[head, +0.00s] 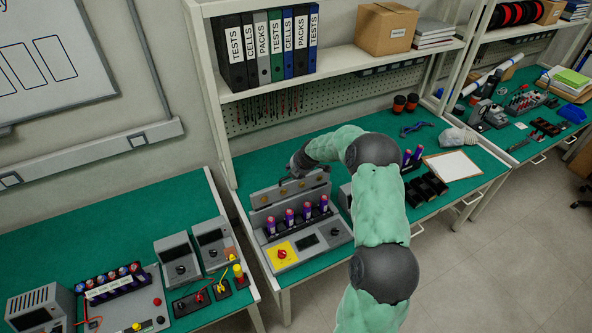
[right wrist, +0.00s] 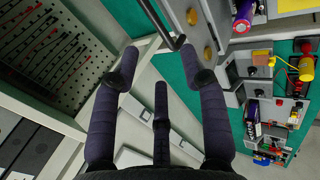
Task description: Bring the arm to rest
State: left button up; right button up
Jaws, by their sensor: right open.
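My right arm, green with dark joints, reaches over the middle bench in the head view. Its gripper (head: 301,161) is beside the top of a grey test station (head: 318,241). In the right wrist view the dark fingers of the gripper (right wrist: 160,62) are spread apart with nothing between their tips. A thin dark bar (right wrist: 158,22) with a bent end lies just beyond them; I cannot tell whether it touches. Round copper-coloured spots (right wrist: 207,53) show on the station's panel. In the head view several purple cells (head: 290,217) stand in a row before that panel. My left gripper is not visible.
A shelf (head: 345,68) with binders and a cardboard box (head: 386,28) overhangs the back of the bench. Black holders (head: 428,187) and a clipboard (head: 452,165) lie to the right of my arm. Grey meters (head: 178,258) stand on the left bench.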

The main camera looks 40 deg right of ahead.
jog(key=shift+s+r, duration=0.1)
jog(key=shift+r, duration=0.05)
dwell(0.5)
jog(key=s+a+f+m+g+y+b, duration=0.1)
jog(key=s+a+f+m+b, duration=0.25)
jog(key=a+f, duration=0.5)
jog(key=s+a+f+m+y+b, duration=0.15)
jog(key=a+f+b, duration=0.25)
jog(key=a+f, duration=0.45)
jog(key=s+a+f+m+g+y+b, duration=0.1)
jog(key=s+a+f+m+b, duration=0.25)
jog(key=a+f, duration=0.45)
jog(key=s+a+f+m+g+y+b, duration=0.1)
jog(key=s+a+f+m+b, duration=0.3)
jog(key=s, duration=0.7)
jog(key=s+a+f+m+g+y+b, duration=0.1)
jog(key=s+a+f+m+g+b, duration=0.2)
jog(key=s+a+f+m+b, duration=0.2)
jog(key=s+a+f+b, duration=0.3)
jog(key=s+a+f, duration=0.3)
jog(key=a+f, duration=0.2)
jog(key=shift+s+a+f, duration=0.2)
jog(key=shift+a+f, duration=0.05)
jog(key=shift+a, duration=0.1)
